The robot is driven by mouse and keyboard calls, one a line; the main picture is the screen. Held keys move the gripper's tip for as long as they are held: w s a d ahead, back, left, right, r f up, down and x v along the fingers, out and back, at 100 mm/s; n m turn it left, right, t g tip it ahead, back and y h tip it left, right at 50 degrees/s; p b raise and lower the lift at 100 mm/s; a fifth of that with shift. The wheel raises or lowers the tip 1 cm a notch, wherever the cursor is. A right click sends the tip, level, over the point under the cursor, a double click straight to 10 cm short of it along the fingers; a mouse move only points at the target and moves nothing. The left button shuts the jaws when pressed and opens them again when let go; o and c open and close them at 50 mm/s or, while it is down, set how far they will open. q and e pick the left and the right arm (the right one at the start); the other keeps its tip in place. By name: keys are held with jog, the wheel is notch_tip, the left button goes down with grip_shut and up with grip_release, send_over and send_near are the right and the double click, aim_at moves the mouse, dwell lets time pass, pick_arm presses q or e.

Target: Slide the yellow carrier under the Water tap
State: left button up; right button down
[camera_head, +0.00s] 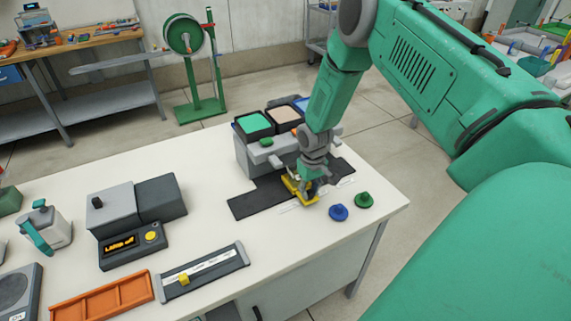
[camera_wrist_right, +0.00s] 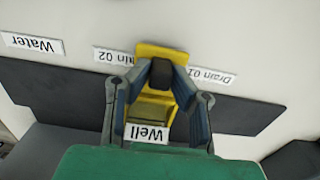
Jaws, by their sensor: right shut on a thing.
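The yellow carrier (camera_head: 294,186) is on the dark track (camera_head: 252,202) in front of the grey dispenser unit (camera_head: 243,158). My right gripper (camera_head: 308,187) is shut on it from above. In the right wrist view the carrier (camera_wrist_right: 158,100) is between the two fingers, with a dark block on it. Its end lies between the upside-down Drain 02 label (camera_wrist_right: 113,56) and Drain 01 label (camera_wrist_right: 212,76). The Water label (camera_wrist_right: 32,44) lies further left, apart from the carrier. A Well label (camera_wrist_right: 146,133) shows below. The taps are mostly hidden by my arm.
A blue knob-like piece (camera_head: 338,212) and a green one (camera_head: 364,200) stand right of the gripper. A grey slider gauge (camera_head: 203,272), an orange tray (camera_head: 101,298) and a device with a lit display (camera_head: 133,243) are at front left. White table between them is clear.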

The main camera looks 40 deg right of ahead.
jog(key=s+d, duration=0.1)
jog(key=d, duration=0.4)
jog(key=s+d+b, duration=0.1)
jog(key=d, duration=0.3)
jog(key=s+d+b, duration=0.1)
jog(key=d, duration=0.4)
jog(key=shift+s+d, duration=0.3)
jog(key=shift+d, duration=0.25)
jog(key=c, duration=1.4)
grip_release()
jog(key=shift+d, duration=0.1)
jog(key=shift+c, duration=0.2)
jog(key=shift+s+d, duration=0.1)
jog(key=shift+s, duration=0.05)
